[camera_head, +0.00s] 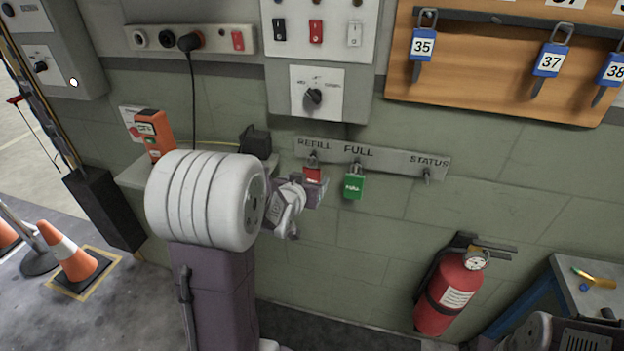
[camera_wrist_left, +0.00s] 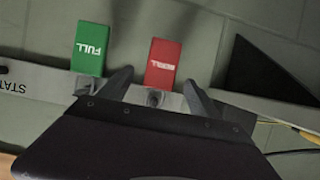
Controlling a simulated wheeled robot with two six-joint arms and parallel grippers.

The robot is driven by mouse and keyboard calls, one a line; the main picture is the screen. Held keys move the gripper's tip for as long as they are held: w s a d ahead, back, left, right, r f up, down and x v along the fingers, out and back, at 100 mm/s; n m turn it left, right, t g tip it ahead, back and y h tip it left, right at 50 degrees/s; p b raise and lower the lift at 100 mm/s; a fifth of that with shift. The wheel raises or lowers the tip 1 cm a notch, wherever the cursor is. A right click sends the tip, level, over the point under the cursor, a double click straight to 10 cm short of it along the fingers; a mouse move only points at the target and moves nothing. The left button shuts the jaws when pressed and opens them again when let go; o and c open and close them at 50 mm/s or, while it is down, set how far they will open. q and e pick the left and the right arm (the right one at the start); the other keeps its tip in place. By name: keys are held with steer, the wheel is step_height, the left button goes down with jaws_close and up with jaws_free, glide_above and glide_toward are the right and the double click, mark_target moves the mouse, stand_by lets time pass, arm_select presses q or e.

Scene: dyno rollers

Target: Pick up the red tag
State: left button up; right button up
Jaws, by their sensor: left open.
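The red tag (camera_head: 313,174) hangs from the hook under the word REFILL on the grey wall strip (camera_head: 400,165). In the left wrist view the red tag (camera_wrist_left: 164,62) shows its white lettering upside down. My left gripper (camera_head: 312,188) is open at the red tag and partly covers it in the head view. In the wrist view its fingertips (camera_wrist_left: 160,78) lie on either side of the tag's hook end; whether they touch it I cannot tell.
A green FULL tag (camera_head: 353,186) hangs close to the right of the red one. The STATUS hook (camera_head: 427,177) is bare. A black box (camera_head: 256,142) sits to the left, and a fire extinguisher (camera_head: 449,292) hangs lower right.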

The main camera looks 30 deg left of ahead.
mark_target(311, 176)
arm_select(q)
steer(key=x, duration=0.5)
steer(key=shift+f, duration=0.2)
steer(key=shift+s+r, duration=0.15)
steer(key=shift+c, duration=1.2)
steer(key=c, duration=1.2)
